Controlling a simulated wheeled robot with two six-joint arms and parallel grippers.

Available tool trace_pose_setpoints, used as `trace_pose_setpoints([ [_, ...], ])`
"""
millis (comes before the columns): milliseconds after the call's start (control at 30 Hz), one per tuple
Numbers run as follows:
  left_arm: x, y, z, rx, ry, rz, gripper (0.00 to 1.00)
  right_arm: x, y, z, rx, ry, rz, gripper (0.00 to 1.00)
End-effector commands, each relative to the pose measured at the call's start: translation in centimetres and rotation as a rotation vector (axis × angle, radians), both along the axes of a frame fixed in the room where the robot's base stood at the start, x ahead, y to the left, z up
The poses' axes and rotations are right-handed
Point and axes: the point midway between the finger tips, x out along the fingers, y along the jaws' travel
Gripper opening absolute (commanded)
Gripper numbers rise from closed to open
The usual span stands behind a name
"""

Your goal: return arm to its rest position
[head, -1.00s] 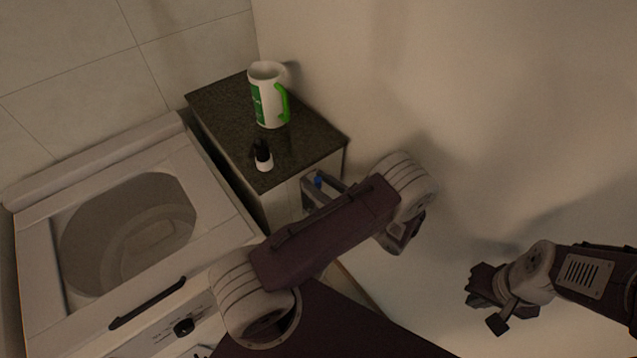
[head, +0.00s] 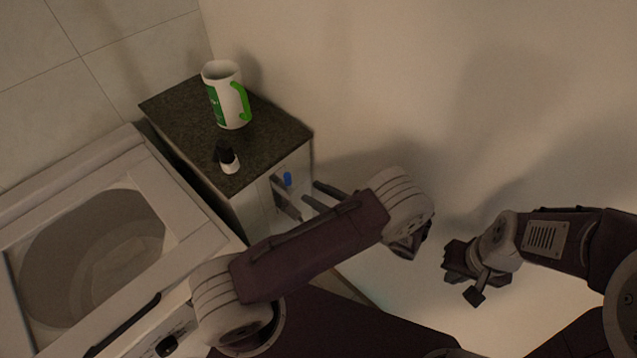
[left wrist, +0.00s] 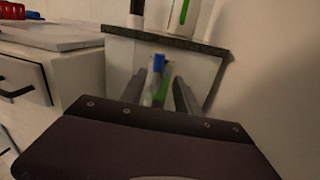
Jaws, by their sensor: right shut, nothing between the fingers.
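My left gripper (head: 308,198) is in front of the cabinet's front face in the head view, its fingers pointing toward it. In the left wrist view its fingers (left wrist: 160,95) stand apart, with a small blue-topped object (left wrist: 159,61) with white and green parts showing between them. I cannot tell whether the fingers touch it. The blue top (head: 287,179) also shows in the head view. My right gripper (head: 462,272) is shut and empty, at the right, in front of the bare wall.
A white washing machine (head: 190,235) with a round opening stands at the left. The right side shows bare wall.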

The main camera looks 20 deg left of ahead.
Motion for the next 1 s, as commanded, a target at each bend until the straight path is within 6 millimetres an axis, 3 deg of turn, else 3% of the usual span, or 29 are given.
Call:
trace_pose_setpoints([
  [267, 0.1, 0.8, 0.3, -0.003, -0.004, 0.024, 0.38, 0.0, 0.0, 0.2, 0.0, 0.0, 0.0, 0.0],
  [367, 1.2, 3.1, 3.7, -0.069, -0.086, 0.121, 0.38, 0.0, 0.0, 0.7, 0.0, 0.0, 0.0, 0.0],
  [400, 1.3, 4.5, 5.7, -0.096, -0.123, 0.171, 0.38, 0.0, 0.0, 0.9, 0.0, 0.0, 0.0, 0.0],
  [500, -1.2, 8.8, 9.8, -0.2, -0.197, 0.364, 0.38, 0.0, 0.0, 1.4, 0.0, 0.0, 0.0, 0.0],
  [633, -7.6, 12.2, 10.9, -0.479, -0.327, 0.655, 0.38, 0.0, 0.0, 2.1, 0.0, 0.0, 0.0, 0.0],
  [733, -11.9, 11.4, 9.4, -0.738, -0.486, 0.867, 0.38, 0.0, 0.0, 2.5, 0.0, 0.0, 0.0, 0.0],
  [800, -13.7, 9.4, 8.1, -0.921, -0.63, 1.003, 0.38, 0.0, 0.0, 2.7, 0.0, 0.0, 0.0, 0.0],
  [867, -14.4, 7.0, 6.8, -1.074, -0.771, 1.115, 0.38, 0.0, 0.0, 2.8, 0.0, 0.0, 0.0, 0.0],
  [1000, -13.5, 2.4, 4.4, -1.299, -1.017, 1.287, 0.38, 0.0, 0.0, 2.7, 0.0, 0.0, 0.0, 0.0],
])
